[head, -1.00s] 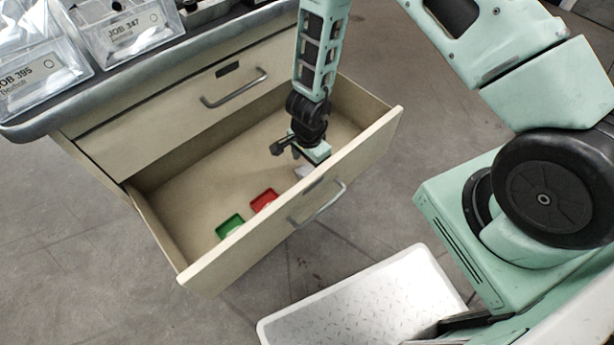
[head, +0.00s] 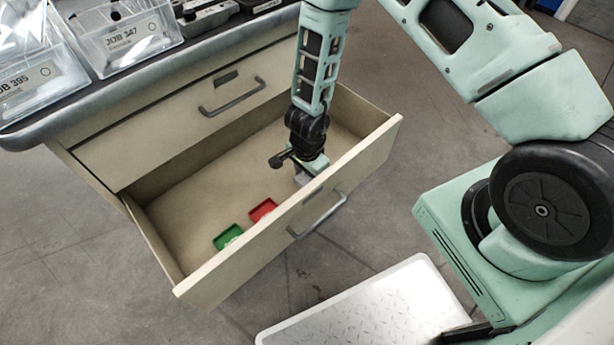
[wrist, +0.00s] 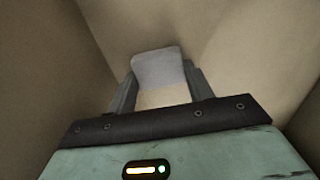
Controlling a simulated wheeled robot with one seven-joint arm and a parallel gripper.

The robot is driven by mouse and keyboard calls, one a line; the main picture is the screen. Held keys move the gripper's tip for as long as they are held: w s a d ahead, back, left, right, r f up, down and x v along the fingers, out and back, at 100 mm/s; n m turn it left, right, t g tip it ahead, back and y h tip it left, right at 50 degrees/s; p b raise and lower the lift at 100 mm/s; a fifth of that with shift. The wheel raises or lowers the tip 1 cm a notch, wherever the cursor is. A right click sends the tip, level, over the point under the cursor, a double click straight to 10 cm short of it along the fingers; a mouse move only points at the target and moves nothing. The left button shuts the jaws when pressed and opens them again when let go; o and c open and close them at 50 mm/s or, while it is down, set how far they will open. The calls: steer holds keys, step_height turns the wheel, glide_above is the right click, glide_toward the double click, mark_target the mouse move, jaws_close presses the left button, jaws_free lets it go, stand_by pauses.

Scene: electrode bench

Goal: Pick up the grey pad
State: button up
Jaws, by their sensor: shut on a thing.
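The grey pad (wrist: 159,68) shows in the wrist view as a pale grey block with rounded corners, between my gripper's two fingers. My gripper (head: 303,177) is down inside the open drawer, at its right end near the front panel, and is shut on the pad. In the head view the wrist and the drawer front hide most of the fingers and pad. I cannot tell whether the pad touches the drawer floor.
The open drawer (head: 190,215) has walls close around my gripper. A red tray (head: 262,210) and a green tray (head: 228,237) lie to its left. A shut drawer (head: 185,125) is above. Clear bins (head: 125,40) stand on the bench top.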

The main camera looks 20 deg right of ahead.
step_height(320, 180, up, 28)
steer(key=p, duration=1.9)
steer(key=shift+f, duration=0.25)
